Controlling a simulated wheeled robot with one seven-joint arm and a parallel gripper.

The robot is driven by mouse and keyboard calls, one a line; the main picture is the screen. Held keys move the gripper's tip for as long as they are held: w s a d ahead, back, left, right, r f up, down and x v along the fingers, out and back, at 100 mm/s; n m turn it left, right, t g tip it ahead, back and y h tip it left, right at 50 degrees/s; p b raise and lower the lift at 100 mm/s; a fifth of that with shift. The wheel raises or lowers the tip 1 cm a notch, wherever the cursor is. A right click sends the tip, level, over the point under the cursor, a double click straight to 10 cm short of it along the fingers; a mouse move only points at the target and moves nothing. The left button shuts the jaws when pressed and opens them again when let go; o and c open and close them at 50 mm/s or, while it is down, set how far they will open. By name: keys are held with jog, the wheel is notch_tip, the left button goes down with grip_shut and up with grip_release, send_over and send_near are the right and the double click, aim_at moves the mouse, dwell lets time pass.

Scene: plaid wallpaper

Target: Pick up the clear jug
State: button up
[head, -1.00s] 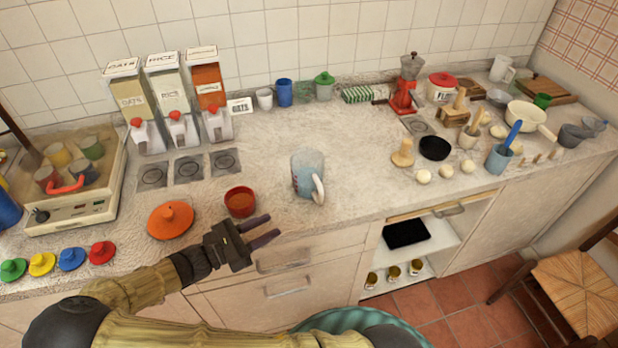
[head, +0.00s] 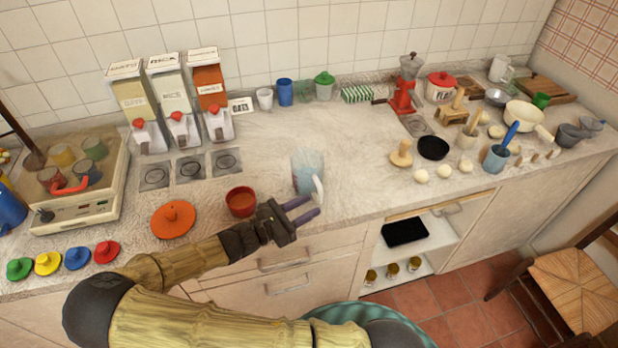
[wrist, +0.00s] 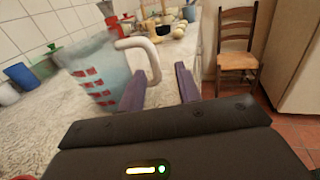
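The clear jug (head: 305,172) stands upright on the counter in the head view, with a white handle on its near right side. In the wrist view the jug (wrist: 92,75) shows red markings, and its white handle reaches toward the space above my fingers. My gripper (head: 308,208) is open and empty at the counter's front edge, just in front of the jug. In the wrist view its two purple fingers (wrist: 160,88) stand apart, with the left finger close to the jug's side and handle. I cannot tell whether it touches.
A red-brown bowl (head: 241,203) stands just left of the jug, near my gripper. An orange lid (head: 173,220) lies further left. Blue (head: 285,92) and white cups stand behind. The counter right of the jug is clear up to a wooden tool (head: 401,154) and several pale balls.

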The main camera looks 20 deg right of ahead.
aim_at(318, 199)
jog(key=shift+w+p+x, duration=0.15)
jog(key=shift+p+x, duration=0.25)
jog(key=shift+x, duration=0.9)
jog(key=shift+w+p+x, duration=0.2)
jog(key=shift+p+x, duration=0.15)
jog(key=shift+x, duration=0.95)
jog(key=shift+a+f, duration=0.1)
grip_shut()
